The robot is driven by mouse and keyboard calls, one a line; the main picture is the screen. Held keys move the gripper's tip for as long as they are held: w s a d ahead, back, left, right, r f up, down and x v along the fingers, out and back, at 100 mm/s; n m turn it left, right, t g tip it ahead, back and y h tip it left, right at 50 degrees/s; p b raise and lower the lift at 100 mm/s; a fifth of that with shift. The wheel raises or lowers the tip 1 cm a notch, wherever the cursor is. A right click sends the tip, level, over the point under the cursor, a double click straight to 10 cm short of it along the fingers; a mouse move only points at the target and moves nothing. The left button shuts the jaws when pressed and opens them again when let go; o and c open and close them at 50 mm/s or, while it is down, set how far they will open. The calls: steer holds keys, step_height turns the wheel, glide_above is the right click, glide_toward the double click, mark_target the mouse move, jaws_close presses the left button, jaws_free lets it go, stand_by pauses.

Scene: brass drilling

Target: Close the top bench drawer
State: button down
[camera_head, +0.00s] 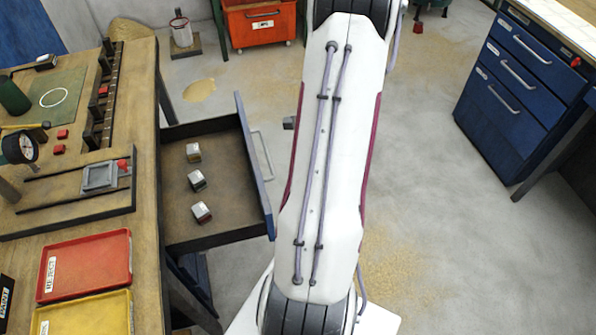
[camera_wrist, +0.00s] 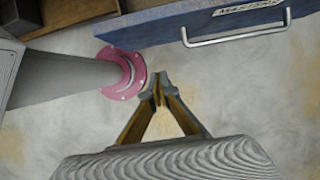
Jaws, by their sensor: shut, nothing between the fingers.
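The top bench drawer (camera_head: 235,192) stands open, pulled out to the right from under the wooden bench. Three small blocks (camera_head: 195,180) lie in a row inside it. Its blue front (camera_wrist: 165,28) runs across the top of the wrist view, with a pale bar handle (camera_wrist: 236,38) and a label reading about "MASTERS". My gripper (camera_wrist: 158,80) is shut and empty, its fingertips together over the floor, apart from the drawer front and below and left of the handle in that view. In the head view my arm hides the gripper's fingers.
The bench top (camera_head: 90,220) carries a red tray (camera_head: 88,265), a yellow tray (camera_head: 85,315), a dial gauge and a fixture. A blue cabinet (camera_head: 515,85) stands at the right and an orange bin (camera_head: 262,25) at the back. Open floor lies between them.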

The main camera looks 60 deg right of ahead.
steer(key=w+a+f, duration=0.5)
steer(key=f, duration=0.2)
steer(key=shift+f, duration=0.2)
stand_by(0.4)
stand_by(0.4)
steer(key=w+a, duration=1.8)
steer(key=a, duration=0.1)
steer(key=shift+w, duration=0.4)
steer(key=shift+w+a, duration=0.45)
steer(key=shift+w, duration=0.05)
steer(key=shift+w+r, duration=0.1)
